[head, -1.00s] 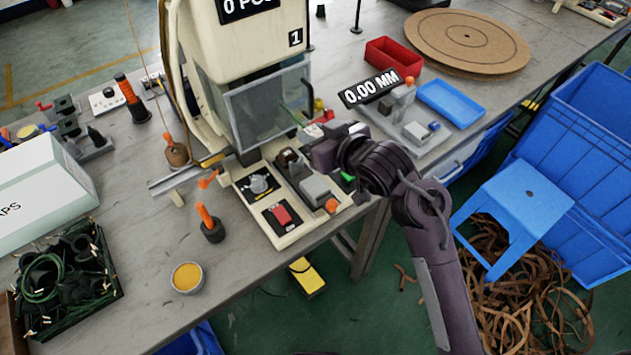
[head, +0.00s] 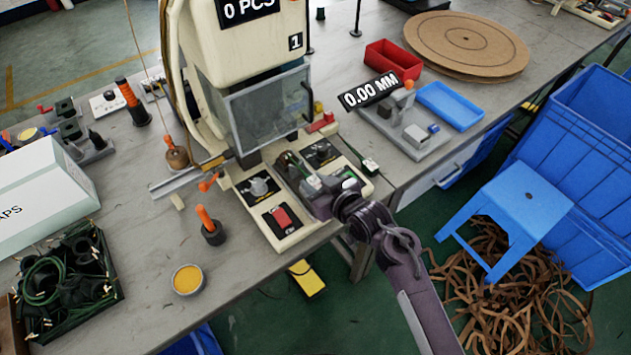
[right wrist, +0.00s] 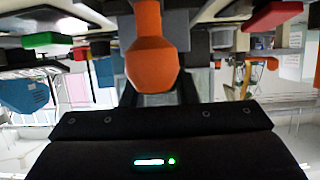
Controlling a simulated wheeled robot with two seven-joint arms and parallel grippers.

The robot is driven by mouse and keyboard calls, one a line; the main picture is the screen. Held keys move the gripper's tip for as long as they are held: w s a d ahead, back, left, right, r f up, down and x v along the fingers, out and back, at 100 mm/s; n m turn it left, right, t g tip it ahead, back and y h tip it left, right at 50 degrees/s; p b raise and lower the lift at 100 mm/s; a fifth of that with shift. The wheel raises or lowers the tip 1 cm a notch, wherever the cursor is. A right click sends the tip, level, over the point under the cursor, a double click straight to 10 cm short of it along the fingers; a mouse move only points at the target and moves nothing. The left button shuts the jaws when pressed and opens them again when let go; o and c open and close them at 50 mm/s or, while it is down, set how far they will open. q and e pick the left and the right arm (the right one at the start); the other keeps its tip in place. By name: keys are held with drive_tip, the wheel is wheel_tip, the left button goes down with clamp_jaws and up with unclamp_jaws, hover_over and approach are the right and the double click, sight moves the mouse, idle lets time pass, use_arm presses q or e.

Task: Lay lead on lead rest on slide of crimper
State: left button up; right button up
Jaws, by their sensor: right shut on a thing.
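The cream crimper (head: 215,50) stands on the bench with its clear guard (head: 268,108) in front. An orange knob (right wrist: 152,55) fills the middle of the right wrist view and hides the fingertips there. My left gripper is not in view.
A dark cord with a small end piece (head: 370,165) lies right of the base. A red switch (head: 282,217) and an orange-handled tool (head: 208,225) are to the left. A crate of leads (head: 68,280) stands front left. A blue tray (head: 450,105) is at right.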

drive_tip(key=shift+f, duration=0.15)
drive_tip(key=o, duration=1)
